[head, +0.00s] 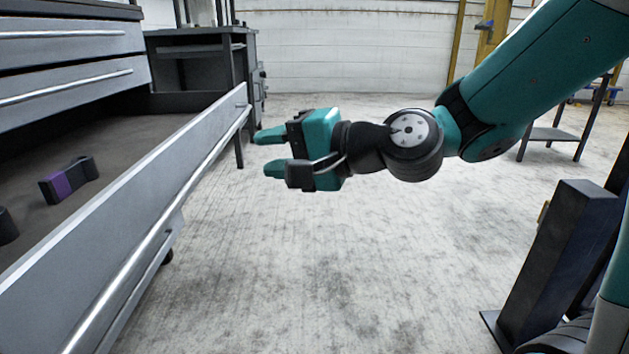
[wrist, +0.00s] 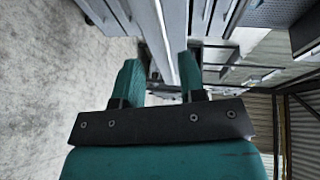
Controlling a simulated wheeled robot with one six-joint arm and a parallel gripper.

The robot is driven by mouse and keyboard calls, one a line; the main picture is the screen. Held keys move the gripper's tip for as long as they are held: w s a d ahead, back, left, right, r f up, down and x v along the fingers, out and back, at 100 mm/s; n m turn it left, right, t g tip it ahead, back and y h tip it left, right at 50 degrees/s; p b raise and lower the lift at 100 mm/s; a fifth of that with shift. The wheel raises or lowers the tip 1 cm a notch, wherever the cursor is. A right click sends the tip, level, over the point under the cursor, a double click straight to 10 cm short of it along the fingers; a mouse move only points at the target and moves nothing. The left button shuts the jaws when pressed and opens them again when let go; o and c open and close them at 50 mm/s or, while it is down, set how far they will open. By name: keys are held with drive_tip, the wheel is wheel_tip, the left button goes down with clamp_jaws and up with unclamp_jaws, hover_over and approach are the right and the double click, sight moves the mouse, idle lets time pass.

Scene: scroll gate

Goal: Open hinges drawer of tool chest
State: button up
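The tool chest (head: 70,45) stands at the left of the head view. One of its drawers (head: 135,205) is pulled far out, with a long silver bar handle (head: 150,240) along its front. A small purple and black object (head: 70,181) lies inside it. Two drawers above it look shut. I cannot read any label showing which is the hinges drawer. My gripper (head: 263,153) is open and empty, to the right of the open drawer's front near its far end. In the wrist view the fingers (wrist: 158,78) are apart, with the drawer front (wrist: 165,30) beyond them.
A dark workbench (head: 205,60) stands behind the chest. A dark post on a base (head: 560,250) stands at the lower right. A small table (head: 555,133) is farther back on the right. The concrete floor between is clear.

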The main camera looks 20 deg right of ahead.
drive_tip(key=b+v, duration=0.2)
drive_tip(key=v, duration=0.4)
drive_tip(key=shift+a, duration=0.1)
drive_tip(key=s+a+r+n+g+h+p, duration=0.1)
drive_tip(key=s+r+n+g+h+p, duration=0.3)
drive_tip(key=s+n+g+p, duration=0.45)
drive_tip(key=s+a+r+n+g+h+p, duration=0.25)
drive_tip(key=s+n+p, duration=0.4)
drive_tip(key=p, duration=0.55)
wheel_tip(320, 180, up, 37)
drive_tip(key=p, duration=3.6)
drive_tip(key=shift+d+f, duration=0.2)
drive_tip(key=shift+d, duration=0.05)
